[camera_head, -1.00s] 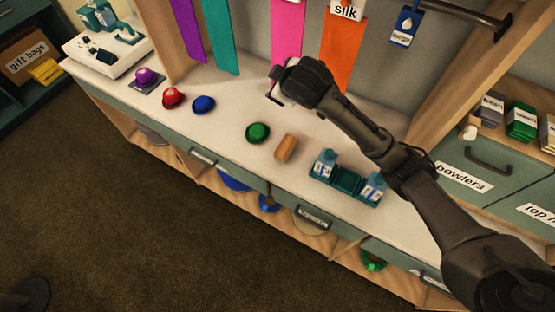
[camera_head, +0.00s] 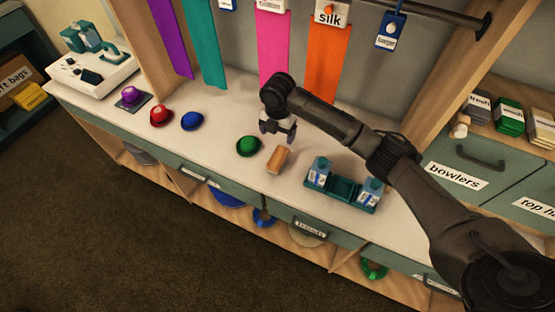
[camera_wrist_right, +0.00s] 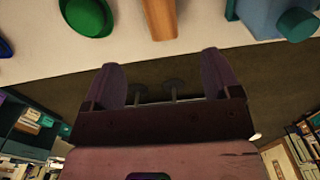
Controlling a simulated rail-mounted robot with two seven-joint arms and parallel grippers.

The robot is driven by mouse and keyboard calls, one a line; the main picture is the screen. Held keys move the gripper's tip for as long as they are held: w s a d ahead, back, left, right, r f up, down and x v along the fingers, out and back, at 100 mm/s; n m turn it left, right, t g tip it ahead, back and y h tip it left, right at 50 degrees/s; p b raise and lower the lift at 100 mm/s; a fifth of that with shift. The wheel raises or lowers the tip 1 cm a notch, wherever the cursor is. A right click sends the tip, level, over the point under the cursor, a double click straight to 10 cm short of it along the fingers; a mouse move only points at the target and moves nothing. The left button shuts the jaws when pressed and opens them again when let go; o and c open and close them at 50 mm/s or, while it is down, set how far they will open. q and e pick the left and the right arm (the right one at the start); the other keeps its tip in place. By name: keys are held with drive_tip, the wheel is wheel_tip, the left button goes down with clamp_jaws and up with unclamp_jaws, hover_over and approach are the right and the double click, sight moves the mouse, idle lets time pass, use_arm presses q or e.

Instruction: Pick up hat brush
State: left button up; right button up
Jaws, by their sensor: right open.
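The hat brush, seen as a tan wooden block (camera_head: 278,159), lies on the white counter (camera_head: 225,110) between a green hat (camera_head: 248,146) and a teal caddy (camera_head: 342,188). My right gripper (camera_head: 278,137) points down just behind the brush, above the counter, empty with its fingers apart. In the right wrist view the brush (camera_wrist_right: 160,18) shows at the top edge, partly cut off, beyond the gap between the open fingers (camera_wrist_right: 162,78). My left gripper is not in view.
A blue hat (camera_head: 192,121), a red hat (camera_head: 160,115) and a purple hat (camera_head: 131,95) stand to the left. The caddy holds two bottles close on the brush's right. Colored ribbons (camera_head: 272,52) hang behind. The counter's front edge is near the brush.

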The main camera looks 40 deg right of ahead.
drive_tip(key=b, duration=0.1)
hover_over(278, 157)
wheel_tip(278, 157, down, 8)
drive_tip(key=shift+f, duration=0.2)
drive_tip(key=shift+f+b, duration=0.9)
drive_tip(key=shift+f, duration=1.75)
drive_tip(key=shift+c, duration=0.2)
drive_tip(key=c, duration=1)
drive_tip(key=shift+w+r+p, duration=0.1)
drive_tip(key=shift+r+p, duration=1)
drive_tip(key=shift+r, duration=4)
